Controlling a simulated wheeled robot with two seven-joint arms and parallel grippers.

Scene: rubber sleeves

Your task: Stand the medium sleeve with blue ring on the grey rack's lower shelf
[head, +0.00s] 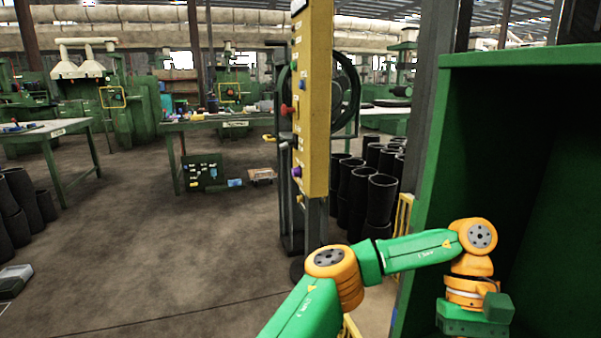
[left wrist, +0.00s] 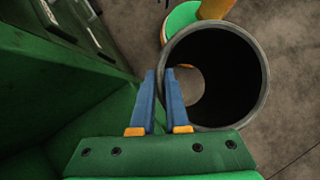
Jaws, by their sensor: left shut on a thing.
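A black, open-ended sleeve (left wrist: 262,90) shows in the left wrist view, seen down its bore. My left gripper (left wrist: 168,75) has its blue fingers at the near-left side of the rim and is shut on the sleeve's wall. No blue ring shows on the part in view, so I cannot tell its marking. In the head view my left arm reaches to the lower right, and its green gripper body is cut off by the bottom edge; fingers and sleeve are out of sight there. My right gripper is not in view. I cannot make out the grey rack.
A large green cabinet (head: 424,200) with a dark open inside stands close by my arm at the right. A yellow control post (head: 317,100) stands beyond the arm. Black sleeves (head: 380,200) stand behind it, with others (head: 18,205) at far left. The middle floor is clear.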

